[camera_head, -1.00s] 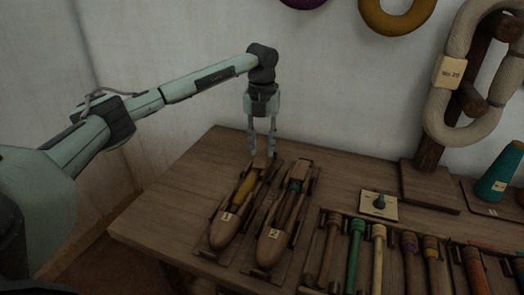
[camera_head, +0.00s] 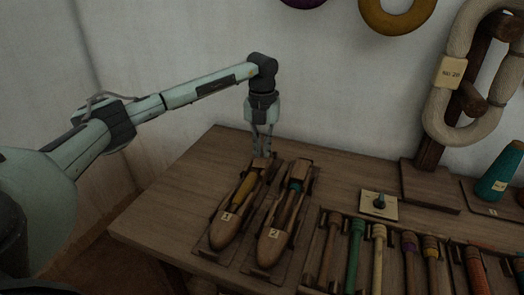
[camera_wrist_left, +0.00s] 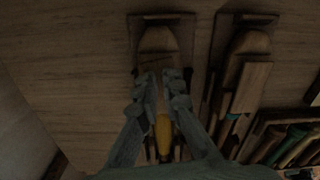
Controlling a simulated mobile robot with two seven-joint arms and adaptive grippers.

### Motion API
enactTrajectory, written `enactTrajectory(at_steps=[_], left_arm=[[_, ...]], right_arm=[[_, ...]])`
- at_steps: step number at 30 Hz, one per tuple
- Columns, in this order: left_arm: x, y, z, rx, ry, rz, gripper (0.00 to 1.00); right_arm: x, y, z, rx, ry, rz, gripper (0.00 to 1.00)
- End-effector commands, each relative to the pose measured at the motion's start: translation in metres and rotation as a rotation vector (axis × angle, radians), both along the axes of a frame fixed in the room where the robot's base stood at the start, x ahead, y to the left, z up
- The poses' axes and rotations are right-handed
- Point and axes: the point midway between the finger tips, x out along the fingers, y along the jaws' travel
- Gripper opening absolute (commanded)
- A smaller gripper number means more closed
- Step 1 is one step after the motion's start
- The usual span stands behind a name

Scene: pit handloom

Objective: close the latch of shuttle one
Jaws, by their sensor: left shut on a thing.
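Shuttle one (camera_head: 228,228) is a wooden boat shuttle tagged 1, lying in a cradle on the table with a yellow bobbin (camera_head: 242,190) inside. In the left wrist view its far wooden end (camera_wrist_left: 158,42) and the yellow bobbin (camera_wrist_left: 163,132) show. My left gripper (camera_head: 262,153) points down at the far end of shuttle one. In the left wrist view its fingertips (camera_wrist_left: 161,82) are close together over the shuttle, just beyond the bobbin. They are shut on what appears to be the latch of shuttle one, which the fingers mostly hide. My right gripper is out of view.
Shuttle two (camera_head: 274,240), tagged 2, lies close to the right in its own cradle. A rack of coloured bobbins (camera_head: 356,252) stands farther right, with a small plate with a dark knob (camera_head: 379,204) behind it. The table (camera_head: 165,215) is bare to the left.

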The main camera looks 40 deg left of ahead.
Motion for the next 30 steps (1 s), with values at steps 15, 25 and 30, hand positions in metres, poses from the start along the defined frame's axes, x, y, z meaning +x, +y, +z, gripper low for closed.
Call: enactTrajectory(at_steps=[15, 25, 30], left_arm=[[0.0, 0.0, 0.001, 0.0, -0.001, -0.177, 0.0], [0.0, 0.0, 0.0, 0.0, 0.0, -0.176, 0.28], [0.0, 0.0, 0.002, -0.001, -0.001, -0.176, 0.28]], right_arm=[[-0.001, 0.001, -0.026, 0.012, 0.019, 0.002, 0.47], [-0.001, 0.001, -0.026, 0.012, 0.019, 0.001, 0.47], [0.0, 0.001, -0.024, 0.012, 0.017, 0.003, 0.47]])
